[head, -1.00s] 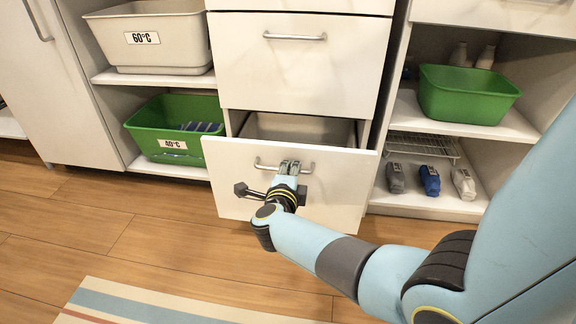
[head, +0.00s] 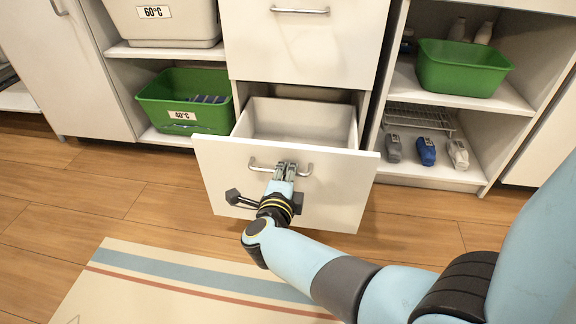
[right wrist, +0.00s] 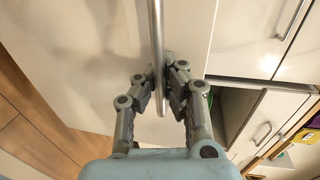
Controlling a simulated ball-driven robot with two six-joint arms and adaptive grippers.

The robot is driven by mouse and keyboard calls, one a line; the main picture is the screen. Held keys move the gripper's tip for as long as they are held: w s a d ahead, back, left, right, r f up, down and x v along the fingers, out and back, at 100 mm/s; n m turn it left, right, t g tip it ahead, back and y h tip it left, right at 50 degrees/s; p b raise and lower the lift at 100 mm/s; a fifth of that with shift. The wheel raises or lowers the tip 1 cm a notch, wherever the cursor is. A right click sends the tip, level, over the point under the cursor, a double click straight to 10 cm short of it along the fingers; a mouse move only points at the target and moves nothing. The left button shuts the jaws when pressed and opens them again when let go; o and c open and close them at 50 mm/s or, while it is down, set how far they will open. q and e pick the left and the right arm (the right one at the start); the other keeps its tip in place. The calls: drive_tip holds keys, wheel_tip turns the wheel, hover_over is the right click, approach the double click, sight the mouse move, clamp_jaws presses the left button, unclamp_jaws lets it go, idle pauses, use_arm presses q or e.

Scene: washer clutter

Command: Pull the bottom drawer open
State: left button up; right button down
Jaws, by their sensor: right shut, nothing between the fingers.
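The bottom drawer (head: 230,165) stands well open, and its empty light interior shows behind the white front. Its metal bar handle (head: 262,169) runs across the upper part of the front. My right gripper (head: 287,168) is at the middle of that handle, its fingers shut with nothing gripped between them. In the right wrist view the handle (right wrist: 156,40) runs down to my right fingertips (right wrist: 160,80), overlapping them; whether they hook behind the bar I cannot tell. My left gripper is out of view.
A closed drawer (head: 310,45) is above. A green 40°C basket (head: 180,117) sits on the left shelf, a green tub (head: 462,70) on the right shelf, with several small bottles below. A striped rug (head: 160,290) lies on the clear wooden floor in front.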

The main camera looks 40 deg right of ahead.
drive_tip(key=c, duration=1.4)
unclamp_jaws()
